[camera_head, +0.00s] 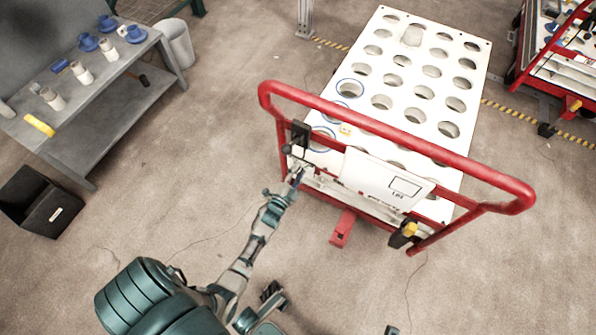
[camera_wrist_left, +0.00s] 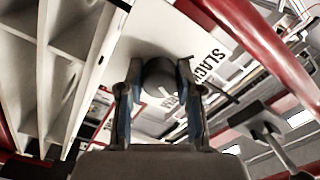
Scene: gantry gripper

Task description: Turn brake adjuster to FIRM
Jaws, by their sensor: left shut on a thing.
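The brake adjuster (camera_wrist_left: 160,76) is a round dark grey knob with a pale pointer line on its face, on a white plate (camera_wrist_left: 150,25). My left gripper (camera_wrist_left: 160,92) is shut on it, one finger on each side. The word SLACK shows on the plate to the right of the knob. More lettering below it is partly hidden by the right finger. In the head view my left gripper (camera_head: 300,168) is at the left end of the cart's red handle frame, and the knob is too small to make out there. I cannot make out my right gripper.
The cart has a white perforated top (camera_head: 425,75), a red push handle (camera_head: 400,138) and a white sign (camera_head: 385,180). A grey bench (camera_head: 115,75) with mugs stands at the left, near a black bin (camera_head: 40,203). A second red cart (camera_head: 560,60) stands at the right.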

